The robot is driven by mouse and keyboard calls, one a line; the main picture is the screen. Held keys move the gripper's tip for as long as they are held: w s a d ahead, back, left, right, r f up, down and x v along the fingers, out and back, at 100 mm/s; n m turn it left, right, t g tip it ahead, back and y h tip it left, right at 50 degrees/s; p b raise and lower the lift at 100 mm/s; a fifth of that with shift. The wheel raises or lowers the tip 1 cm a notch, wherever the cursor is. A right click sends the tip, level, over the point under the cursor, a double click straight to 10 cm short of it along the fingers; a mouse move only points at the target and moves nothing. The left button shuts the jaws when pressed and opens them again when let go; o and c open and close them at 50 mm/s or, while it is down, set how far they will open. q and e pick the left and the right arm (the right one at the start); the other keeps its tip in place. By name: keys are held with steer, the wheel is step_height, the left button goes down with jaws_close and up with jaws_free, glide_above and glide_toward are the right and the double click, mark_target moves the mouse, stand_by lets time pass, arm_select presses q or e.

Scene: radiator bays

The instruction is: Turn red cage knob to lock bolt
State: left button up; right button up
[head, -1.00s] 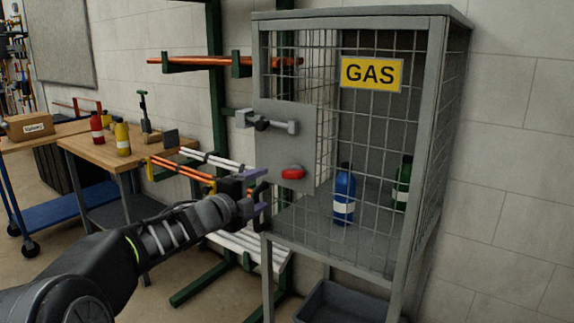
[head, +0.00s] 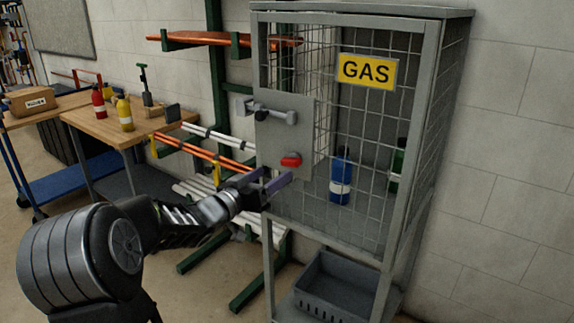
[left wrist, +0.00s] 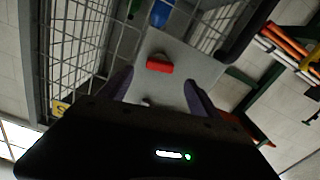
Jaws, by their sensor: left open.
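The red knob (head: 291,160) sits on the lower right of the grey lock plate (head: 272,140) on the gas cage (head: 440,100). A grey bolt with a handle (head: 275,113) runs across the plate above it. My left gripper (head: 277,182) is open and empty, just below and in front of the knob. In the left wrist view the knob (left wrist: 160,64) shows ahead of the gripper's two purple fingers (left wrist: 156,90), apart from them. I cannot see my right gripper.
A blue bottle (head: 341,176) and a green bottle (head: 398,165) stand behind the mesh. A grey crate (head: 335,285) sits under the cage. A rack with orange and white rods (head: 205,150) and a wooden table (head: 130,125) are at the left.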

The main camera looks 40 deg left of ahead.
mark_target(288, 164)
arm_select(q)
steer(key=w, duration=0.7)
steer(key=shift+w+a+p, duration=0.1)
steer(key=shift+w+p, duration=0.25)
steer(key=shift+w, duration=0.05)
steer(key=shift+c, duration=0.5)
steer(key=c, duration=1.3)
steer(key=shift+f+m+b, duration=0.2)
steer(key=shift+m+b, duration=0.5)
steer(key=shift+b, duration=0.05)
steer(key=shift+m+b, duration=0.3)
steer(key=shift+m, duration=0.2)
steer(key=shift+r, duration=0.2)
steer(key=o, duration=1.4)
steer(key=shift+s, duration=0.1)
